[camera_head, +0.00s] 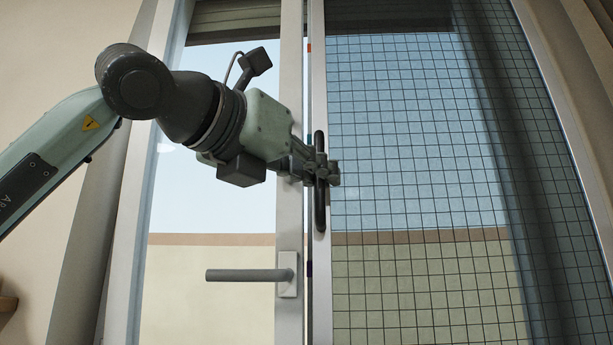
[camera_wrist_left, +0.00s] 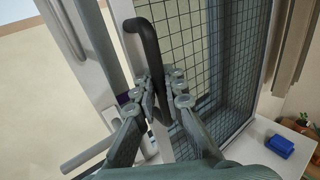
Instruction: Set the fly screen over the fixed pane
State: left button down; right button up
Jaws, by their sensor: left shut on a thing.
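The fly screen (camera_head: 420,150) is a dark square mesh in a pale frame. It fills the right side of the head view, with a pane of the window showing through it. It also shows in the left wrist view (camera_wrist_left: 228,50). A black upright bar handle (camera_head: 319,218) is on its left frame edge. My left gripper (camera_head: 324,173) is shut around the middle of this handle; the fingers also show on it in the left wrist view (camera_wrist_left: 162,92). The left pane (camera_head: 215,205) is clear of mesh. My right gripper is out of view.
A grey lever handle (camera_head: 250,275) sticks out on the left sash, below my left gripper. A narrow dark gap (camera_head: 308,215) runs between the sash and the screen frame. A blue block (camera_wrist_left: 280,146) lies on a pale surface at the lower right, with plants beyond.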

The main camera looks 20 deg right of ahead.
pick_arm(q)
jog(key=shift+s+d, duration=0.1)
jog(key=shift+d, duration=0.05)
jog(key=c, duration=1.9)
grip_release()
jog(key=shift+d, duration=0.15)
jog(key=shift+o, duration=0.2)
jog(key=shift+s+a, duration=0.15)
jog(key=shift+a, duration=0.2)
jog(key=v, duration=1.1)
jog(key=shift+a, duration=0.15)
jog(key=shift+s, duration=0.1)
